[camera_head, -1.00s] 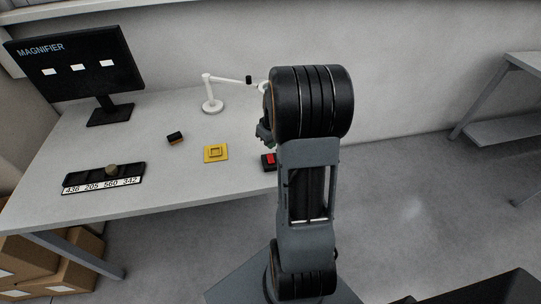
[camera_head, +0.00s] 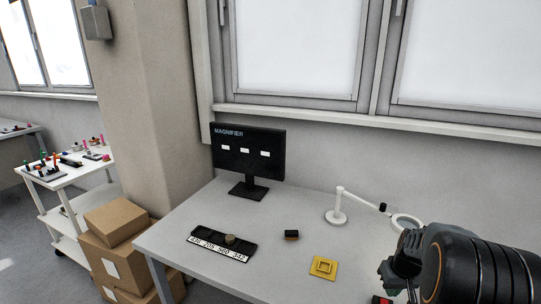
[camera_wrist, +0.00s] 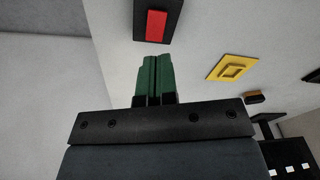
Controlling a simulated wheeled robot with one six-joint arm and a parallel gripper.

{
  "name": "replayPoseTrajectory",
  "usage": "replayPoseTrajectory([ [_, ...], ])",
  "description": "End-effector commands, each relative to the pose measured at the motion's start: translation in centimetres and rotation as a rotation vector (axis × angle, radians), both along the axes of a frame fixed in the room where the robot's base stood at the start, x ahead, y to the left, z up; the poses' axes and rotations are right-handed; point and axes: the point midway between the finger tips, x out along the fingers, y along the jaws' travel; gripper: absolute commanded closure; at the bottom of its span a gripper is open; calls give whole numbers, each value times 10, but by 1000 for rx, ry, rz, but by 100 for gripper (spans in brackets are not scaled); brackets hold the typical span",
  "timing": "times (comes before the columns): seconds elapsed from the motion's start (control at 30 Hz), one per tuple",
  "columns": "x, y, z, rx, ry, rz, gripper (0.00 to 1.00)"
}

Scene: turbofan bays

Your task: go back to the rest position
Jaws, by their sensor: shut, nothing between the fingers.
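My gripper (camera_wrist: 153,79) shows in the wrist view with its two green fingers together and nothing between them. It is above the table (camera_head: 205,278), near a black block with a red top (camera_wrist: 156,27), which lies beyond the fingertips. In the head view my arm fills the lower right and the fingers are mostly hidden; the red-topped block (camera_head: 381,299) is partly cut off at the bottom edge.
On the table are a yellow square plate (camera_head: 323,268), a small black and orange block (camera_head: 291,235), a numbered black tray (camera_head: 222,246), a white magnifier lamp (camera_head: 337,216) and a monitor (camera_head: 248,152). Cardboard boxes (camera_head: 116,222) and a white cart (camera_head: 75,180) stand left.

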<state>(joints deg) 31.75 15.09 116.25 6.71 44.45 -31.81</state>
Motion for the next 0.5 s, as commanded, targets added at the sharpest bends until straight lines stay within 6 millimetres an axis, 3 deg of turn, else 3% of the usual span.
replayPoseTrajectory([
  [0.07, -19, 14, 1, 21, 42, -93, 100],
  [0.2, -42, 58, 25, 13, 55, -170, 100],
  [0.5, -93, 152, 76, -33, -50, -115, 100],
])
